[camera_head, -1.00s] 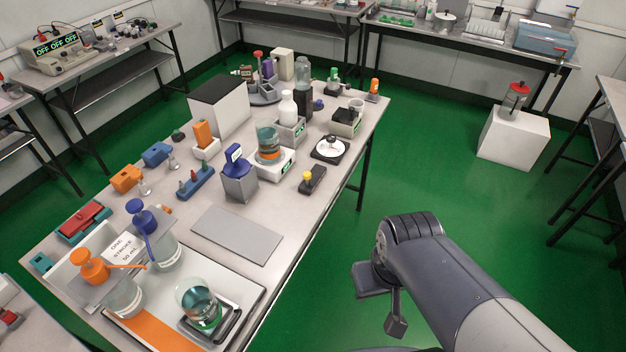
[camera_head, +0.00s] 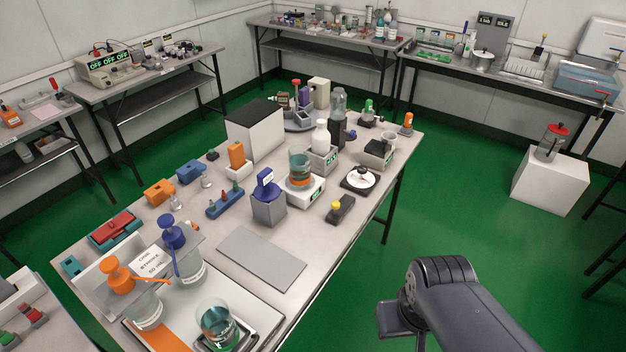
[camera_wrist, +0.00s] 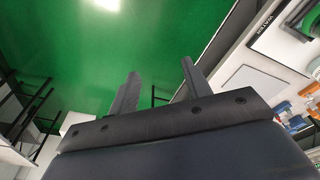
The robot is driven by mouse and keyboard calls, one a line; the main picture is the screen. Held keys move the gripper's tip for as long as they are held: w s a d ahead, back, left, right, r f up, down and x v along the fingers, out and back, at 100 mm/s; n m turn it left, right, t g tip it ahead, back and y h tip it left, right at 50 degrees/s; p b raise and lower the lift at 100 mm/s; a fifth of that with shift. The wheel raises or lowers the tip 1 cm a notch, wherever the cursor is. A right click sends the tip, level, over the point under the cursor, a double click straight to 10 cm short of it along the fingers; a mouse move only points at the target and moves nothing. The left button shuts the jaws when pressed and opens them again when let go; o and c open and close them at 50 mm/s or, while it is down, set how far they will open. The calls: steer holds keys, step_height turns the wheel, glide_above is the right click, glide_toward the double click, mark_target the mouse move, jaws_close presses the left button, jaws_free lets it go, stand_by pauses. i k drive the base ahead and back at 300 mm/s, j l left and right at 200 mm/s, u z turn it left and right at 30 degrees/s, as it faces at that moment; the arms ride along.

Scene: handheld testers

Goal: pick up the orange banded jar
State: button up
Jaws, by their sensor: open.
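A clear glass jar with teal contents and an orange band (camera_head: 300,167) appears to be the orange banded jar. It stands upright on a white scale-like device (camera_head: 304,192) near the middle of the bench. My gripper is open in the wrist view (camera_wrist: 160,70), with two dark fingers apart and nothing between them. In the head view my arm is at the lower right, over the floor beyond the bench's right edge, well apart from the jar. The wrist view does not clearly show the jar.
Around the jar stand a blue-topped grey container (camera_head: 268,205), a white bottle (camera_head: 321,135) and a black device with a yellow knob (camera_head: 341,208). A flat grey plate (camera_head: 262,259) lies in front. Orange (camera_head: 118,277) and blue (camera_head: 172,233) pump bottles stand nearer. Green floor (camera_head: 455,205) is open to the right.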

mark_target(299, 155)
steer(key=i+l+u, duration=0.4)
steer(key=i, duration=0.2)
steer(key=i+l+u, duration=0.35)
steer(key=i+l, duration=0.2)
